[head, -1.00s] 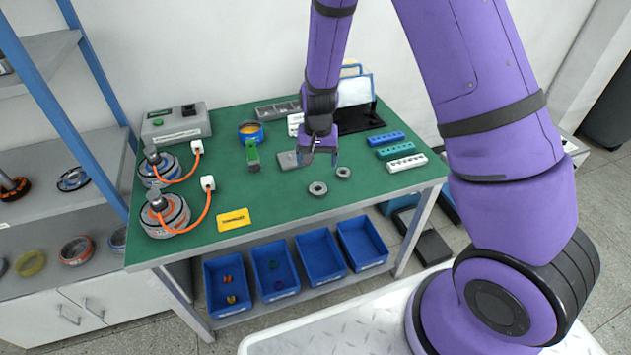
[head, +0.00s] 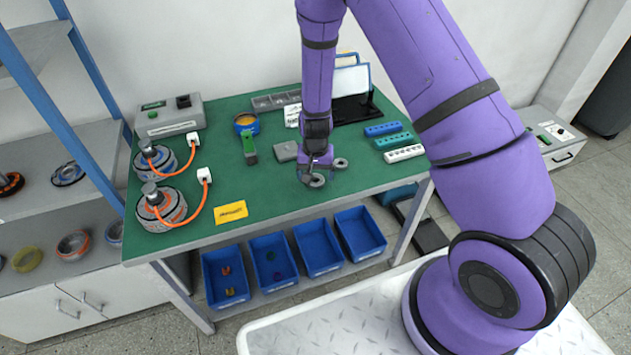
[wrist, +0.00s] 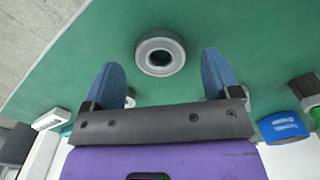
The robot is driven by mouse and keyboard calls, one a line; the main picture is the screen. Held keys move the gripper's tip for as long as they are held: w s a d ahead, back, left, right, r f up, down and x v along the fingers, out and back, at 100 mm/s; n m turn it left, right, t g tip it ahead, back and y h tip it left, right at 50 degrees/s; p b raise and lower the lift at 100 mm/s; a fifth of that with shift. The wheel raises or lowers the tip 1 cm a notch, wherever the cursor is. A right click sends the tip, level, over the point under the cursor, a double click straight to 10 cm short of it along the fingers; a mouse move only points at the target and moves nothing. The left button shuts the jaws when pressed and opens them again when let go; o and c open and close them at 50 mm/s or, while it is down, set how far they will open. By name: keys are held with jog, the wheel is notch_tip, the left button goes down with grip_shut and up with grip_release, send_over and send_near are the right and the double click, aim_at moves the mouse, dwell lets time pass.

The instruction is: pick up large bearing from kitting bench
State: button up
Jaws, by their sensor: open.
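The large bearing (head: 317,181) is a grey ring lying flat on the green kitting bench (head: 245,185), near its front edge. The wrist view shows the large bearing (wrist: 160,56) just beyond and between my two blue fingertips. My gripper (head: 314,174) is open and empty, pointing down above the bearing and partly hiding it in the head view; it also shows in the wrist view (wrist: 163,85). A smaller bearing (head: 340,163) lies just behind and to the right of the large one. In the wrist view it is mostly hidden by my gripper.
A yellow card (head: 231,211) and orange-cabled motors (head: 162,207) are to the left. A grey block (head: 286,151) and a green tool (head: 249,148) lie behind. Blue, teal and white (head: 404,153) holders stand right. Blue bins (head: 319,250) sit below the bench.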

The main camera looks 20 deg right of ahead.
jog(key=shift+f, duration=1.15)
jog(key=shift+c, duration=0.5)
jog(key=c, duration=1)
jog(key=shift+o, duration=0.2)
jog(key=shift+r, duration=0.15)
